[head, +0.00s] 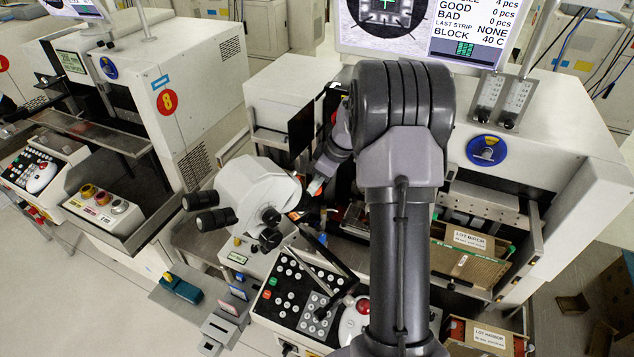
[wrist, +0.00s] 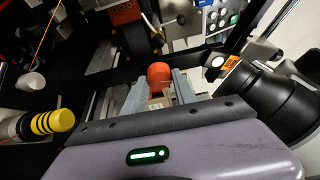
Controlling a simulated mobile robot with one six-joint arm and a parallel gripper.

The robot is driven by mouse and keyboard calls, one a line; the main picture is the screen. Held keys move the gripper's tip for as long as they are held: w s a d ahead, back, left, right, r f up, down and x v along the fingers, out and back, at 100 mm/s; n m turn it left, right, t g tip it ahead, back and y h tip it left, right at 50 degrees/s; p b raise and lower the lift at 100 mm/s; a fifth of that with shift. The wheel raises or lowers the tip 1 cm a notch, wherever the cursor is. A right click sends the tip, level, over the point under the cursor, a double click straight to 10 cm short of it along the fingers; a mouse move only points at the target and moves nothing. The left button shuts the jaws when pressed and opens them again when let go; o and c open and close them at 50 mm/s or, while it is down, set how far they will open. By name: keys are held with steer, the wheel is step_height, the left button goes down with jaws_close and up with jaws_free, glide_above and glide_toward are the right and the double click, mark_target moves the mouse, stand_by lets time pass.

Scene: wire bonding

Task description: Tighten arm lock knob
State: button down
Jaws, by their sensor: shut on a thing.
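The arm lock knob (wrist: 160,73) is a rounded orange-red knob in the middle of the wrist view. My gripper (wrist: 161,88) has its two grey fingers on either side of it and is shut on it. The knob's rounded end shows beyond the fingertips; its base and thread cannot be made out. In the head view my arm reaches over the bonding machine, and the gripper lies close to the white microscope (head: 258,190). My own arm and the microscope hide most of the grip there.
The microscope's black eyepieces (wrist: 270,100) are close on the right in the wrist view. A yellow-and-black striped knob (wrist: 52,122) is at the left. In the head view, a button panel (head: 300,300) lies below the microscope, and lot trays (head: 468,262) are to the right.

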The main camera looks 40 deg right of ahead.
steer(key=shift+f+m+b, duration=0.1)
steer(key=shift+m+b, duration=0.2)
steer(key=shift+b, duration=0.15)
steer(key=shift+f+m+b, duration=0.1)
steer(key=shift+m+b, duration=0.2)
steer(key=shift+b, duration=0.05)
steer(key=shift+a+m+t+h+b, duration=0.1)
steer(key=shift+m+t+h+b, duration=0.2)
steer(key=shift+m+h+b, duration=0.55)
steer(key=shift+r+m+h+b, duration=0.2)
steer(key=shift+m+h+b, duration=0.35)
steer(key=shift+m, duration=1.7)
steer(key=c, duration=1)
jaws_free()
steer(key=shift+o, duration=0.2)
steer(key=p+v, duration=0.3)
steer(key=v, duration=1.4)
steer(key=shift+a+r+p, duration=0.15)
steer(key=shift+r+p, duration=0.05)
steer(key=shift+p, duration=0.15)
